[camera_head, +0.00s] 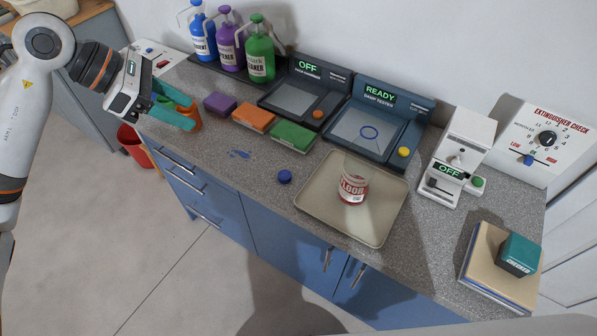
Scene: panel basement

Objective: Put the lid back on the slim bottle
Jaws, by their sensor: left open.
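A small round blue lid (285,177) lies on the grey counter, left of the beige tray. An orange object (195,119), perhaps the slim bottle, stands at the counter's left end. The fingers partly hide it, so its top and full shape are unclear. My left gripper (191,114) has teal fingers and is open at this orange object. I cannot tell whether the fingers touch it. My right gripper is not in view.
A red-and-white tin (353,185) stands on the beige tray (314,206). Purple (220,104), orange (254,117) and green (287,136) blocks lie beside the gripper. Spray bottles (260,55) and testers (374,130) line the back. A blue stain (239,154) marks clear counter.

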